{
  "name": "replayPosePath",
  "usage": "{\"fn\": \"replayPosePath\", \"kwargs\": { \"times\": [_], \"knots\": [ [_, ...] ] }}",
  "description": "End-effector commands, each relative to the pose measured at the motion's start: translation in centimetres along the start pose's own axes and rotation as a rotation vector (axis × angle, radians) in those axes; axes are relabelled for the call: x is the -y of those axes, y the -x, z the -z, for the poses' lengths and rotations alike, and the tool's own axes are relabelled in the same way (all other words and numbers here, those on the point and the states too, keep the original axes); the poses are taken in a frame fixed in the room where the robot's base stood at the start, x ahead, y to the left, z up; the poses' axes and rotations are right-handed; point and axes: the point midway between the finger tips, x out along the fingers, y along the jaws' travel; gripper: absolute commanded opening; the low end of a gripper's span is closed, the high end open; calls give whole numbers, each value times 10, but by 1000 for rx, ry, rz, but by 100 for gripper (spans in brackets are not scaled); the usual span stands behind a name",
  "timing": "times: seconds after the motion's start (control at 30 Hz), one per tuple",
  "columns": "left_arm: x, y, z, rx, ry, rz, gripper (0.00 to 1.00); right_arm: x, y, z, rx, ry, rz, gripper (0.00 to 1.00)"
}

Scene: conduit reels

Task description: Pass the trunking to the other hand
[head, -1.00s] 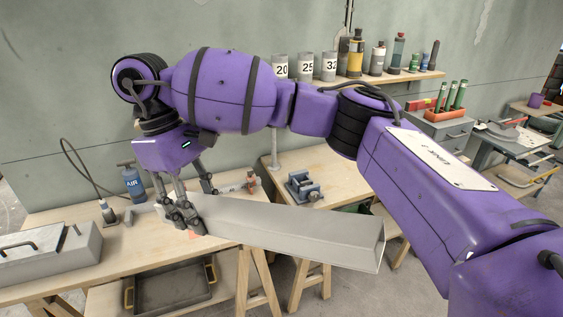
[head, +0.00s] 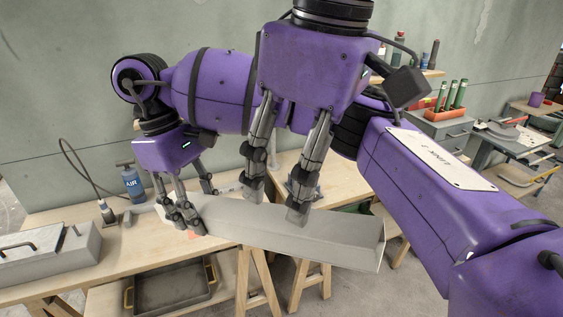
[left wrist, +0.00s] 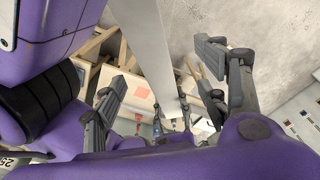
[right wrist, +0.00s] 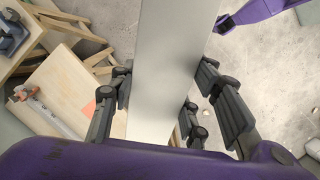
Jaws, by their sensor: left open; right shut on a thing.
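The trunking (head: 345,243) is a long light grey square channel held up in the air, its open end toward the right in the head view. My right gripper (head: 188,215) is shut on it near its left end. In the right wrist view the trunking (right wrist: 166,60) runs away between the fingers. My left gripper (head: 276,203) is open above the middle of the trunking, fingers pointing down. In the left wrist view the trunking (left wrist: 157,55) lies between the spread fingers (left wrist: 165,88), with gaps at both sides.
Wooden workbenches (head: 60,218) stand below and behind. They carry a grey toolbox (head: 48,250), a blue air bottle (head: 132,183) and a vise, partly hidden by my left gripper. A dark tray (head: 172,287) sits low. A shelf with bottles is on the wall.

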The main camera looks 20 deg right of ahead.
Motion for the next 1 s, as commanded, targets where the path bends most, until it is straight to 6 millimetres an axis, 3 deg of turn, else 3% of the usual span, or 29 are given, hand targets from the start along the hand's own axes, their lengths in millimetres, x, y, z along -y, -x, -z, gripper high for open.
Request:
{"fn": "replayPosePath", "kwargs": {
  "times": [0.1, 0.23, 0.37, 0.8, 1.0],
  "knots": [
    [-7, -10, 17, -172, -6, 4, 67, 0, 1, 0, -1, 0, -1, 2],
    [-10, -16, 27, -244, -3, 4, 67, 0, 1, 0, -1, 0, -1, 2],
    [-10, -30, 31, -249, 0, 6, 67, 0, 1, 0, 0, 0, -1, 2],
    [-10, -107, 50, -244, -1, 5, 67, 0, 1, 0, 0, 0, -1, 2],
    [-10, -125, 54, -244, 0, 3, 67, 0, 1, 0, -1, 0, -1, 2]
  ]
}}
